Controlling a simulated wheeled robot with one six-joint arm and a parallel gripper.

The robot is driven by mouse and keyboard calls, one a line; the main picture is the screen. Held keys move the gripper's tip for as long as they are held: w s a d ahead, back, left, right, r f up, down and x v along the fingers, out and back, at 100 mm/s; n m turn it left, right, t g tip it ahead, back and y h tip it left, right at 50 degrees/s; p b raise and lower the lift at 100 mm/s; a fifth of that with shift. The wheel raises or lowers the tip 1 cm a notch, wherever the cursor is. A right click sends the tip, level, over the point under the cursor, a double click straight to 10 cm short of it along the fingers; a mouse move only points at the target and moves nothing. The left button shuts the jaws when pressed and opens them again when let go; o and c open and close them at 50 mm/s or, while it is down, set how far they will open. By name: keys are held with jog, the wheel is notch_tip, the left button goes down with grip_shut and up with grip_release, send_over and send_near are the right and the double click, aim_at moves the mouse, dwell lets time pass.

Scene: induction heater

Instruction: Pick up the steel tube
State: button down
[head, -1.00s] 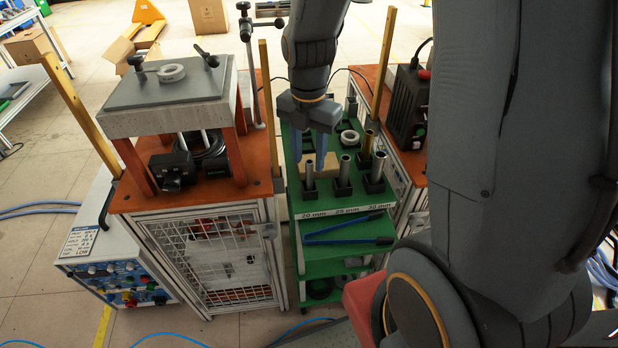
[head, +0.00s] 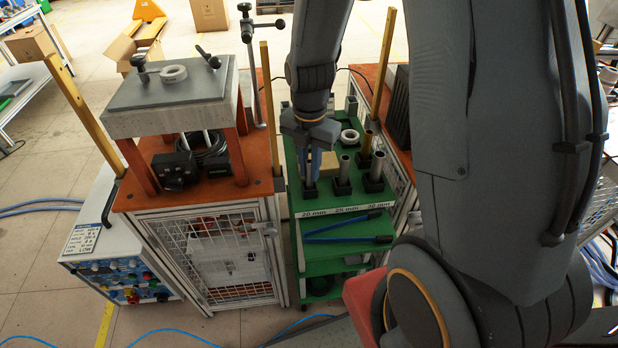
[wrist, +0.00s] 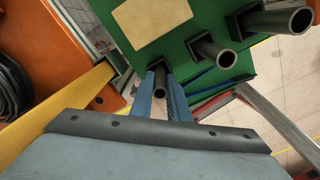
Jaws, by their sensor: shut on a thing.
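My gripper (head: 311,168) points down over the front left of the green rack top. Its blue fingers are shut on a slim steel tube, whose dark open end (wrist: 160,92) shows between them in the wrist view. The tube stands upright at the holder (head: 310,188) above the 20 mm label; the fingers hide most of it in the head view. A middle-sized steel tube (head: 344,168) and a wide steel tube (head: 377,166) stand in their own holders to the right, apart from my gripper.
A tan block (wrist: 150,22) lies behind the tubes. A brass-coloured tube (head: 367,143) and a pale ring (head: 349,136) are farther back on the rack. Blue-handled tongs (head: 345,231) lie on the shelf below. A yellow post (head: 272,112) and orange table stand close on the left.

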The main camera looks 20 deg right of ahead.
notch_tip(320, 180, up, 36)
jog(key=p, duration=0.3)
jog(key=shift+f+p, duration=0.25)
jog(key=shift+p, duration=0.15)
dwell(0.9)
